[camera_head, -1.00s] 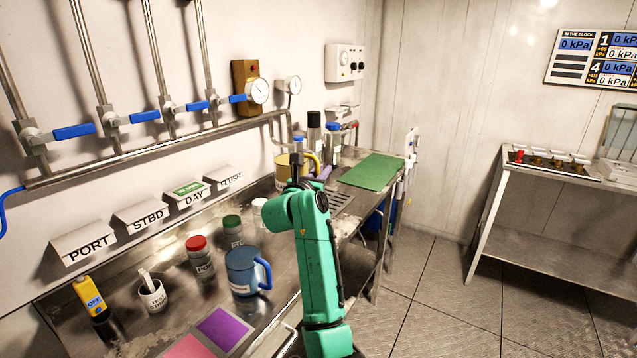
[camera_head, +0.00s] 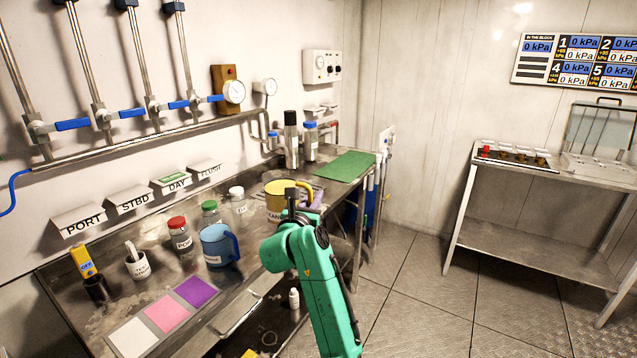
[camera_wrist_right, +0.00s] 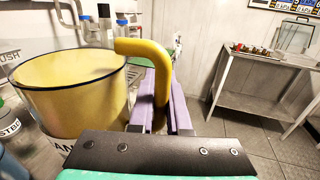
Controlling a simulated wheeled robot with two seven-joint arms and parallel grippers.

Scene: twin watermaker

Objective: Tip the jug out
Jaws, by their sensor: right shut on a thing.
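The yellow jug (camera_head: 274,202) is upright at the front edge of the bench in the head view. The right wrist view shows its wide open mouth and yellow wall (camera_wrist_right: 75,105). My right gripper (camera_head: 312,196) is at the jug's right side. Its purple fingers (camera_wrist_right: 162,112) are shut on the yellow handle (camera_wrist_right: 150,50). The jug's base is hidden, so I cannot tell its height above the bench. A blue jug (camera_head: 216,247) stands on the bench to the left, apart from the gripper. My left gripper is not in view.
Red-capped (camera_head: 180,238), green-capped (camera_head: 210,213) and white-capped (camera_head: 238,200) bottles stand near the blue jug. Tall bottles (camera_head: 291,142) stand behind the yellow jug. A green mat (camera_head: 340,165) lies clear at the bench's far end. Open floor (camera_head: 430,285) lies to the right.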

